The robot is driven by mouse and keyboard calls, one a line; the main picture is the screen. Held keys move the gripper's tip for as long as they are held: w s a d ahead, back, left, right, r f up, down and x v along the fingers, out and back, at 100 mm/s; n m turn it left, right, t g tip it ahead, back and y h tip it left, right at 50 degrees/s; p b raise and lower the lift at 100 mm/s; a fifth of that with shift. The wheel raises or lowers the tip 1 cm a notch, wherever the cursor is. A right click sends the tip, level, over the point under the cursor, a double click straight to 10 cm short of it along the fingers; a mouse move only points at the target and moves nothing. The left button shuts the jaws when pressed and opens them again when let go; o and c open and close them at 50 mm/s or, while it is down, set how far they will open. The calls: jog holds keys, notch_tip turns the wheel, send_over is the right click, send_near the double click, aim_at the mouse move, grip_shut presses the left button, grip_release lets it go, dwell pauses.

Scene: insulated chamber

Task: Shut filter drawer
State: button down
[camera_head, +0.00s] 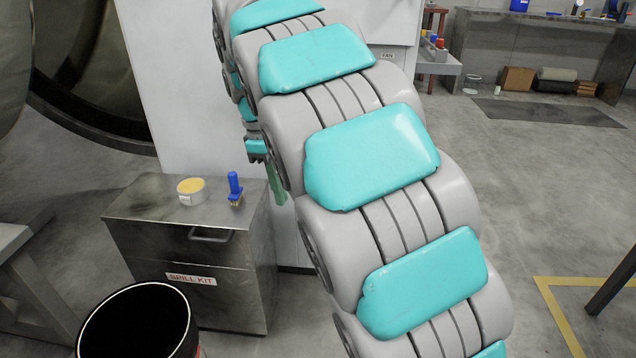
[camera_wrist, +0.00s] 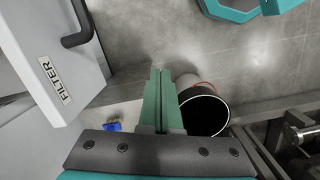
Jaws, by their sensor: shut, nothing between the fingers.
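The filter drawer (camera_wrist: 45,50) fills the upper left of the wrist view. It has a pale grey front, a FILTER label and a dark bar handle (camera_wrist: 80,25). Its front stands out from the pale cabinet surface at the lower left; how far it is open I cannot tell. My gripper (camera_wrist: 160,72) points up the middle of the wrist view, its green fingers together and empty. They are to the right of the drawer front, apart from the handle in the picture. In the head view my gripper (camera_head: 277,184) shows partly beside my arm, which hides the drawer there.
A metal spill kit box (camera_head: 190,245) stands left of my arm, with a yellow-topped tin (camera_head: 191,191) and a blue-handled tool (camera_head: 235,187) on it. A black bin (camera_head: 140,325) is in front. Open floor lies to the right.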

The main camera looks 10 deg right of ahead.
jog(key=s+d+f+m+b, duration=0.1)
jog(key=s+d+f+m, duration=0.2)
jog(key=s, duration=0.5)
jog(key=s+d+f+m+y, duration=0.1)
jog(key=s+d+f+m, duration=0.15)
jog(key=s, duration=0.55)
jog(key=s+d+f+m+b, duration=0.15)
jog(key=s+f, duration=0.25)
jog(key=s, duration=0.4)
jog(key=w+d+r+n+t+y+b, duration=0.1)
jog(key=w+r+n+t+b, duration=0.3)
jog(key=w+r, duration=0.55)
jog(key=w+d+r+n+t+y+b, duration=0.15)
jog(key=w+r+n+t+b, duration=0.3)
jog(key=w, duration=0.75)
jog(key=w+a+f+p, duration=0.1)
jog(key=w+f, duration=0.5)
jog(key=w, duration=0.3)
jog(key=shift+w+f+n+g, duration=0.15)
jog(key=shift+f+n+g, duration=0.25)
jog(key=shift+n+g, duration=0.05)
jog(key=shift+w, duration=0.15)
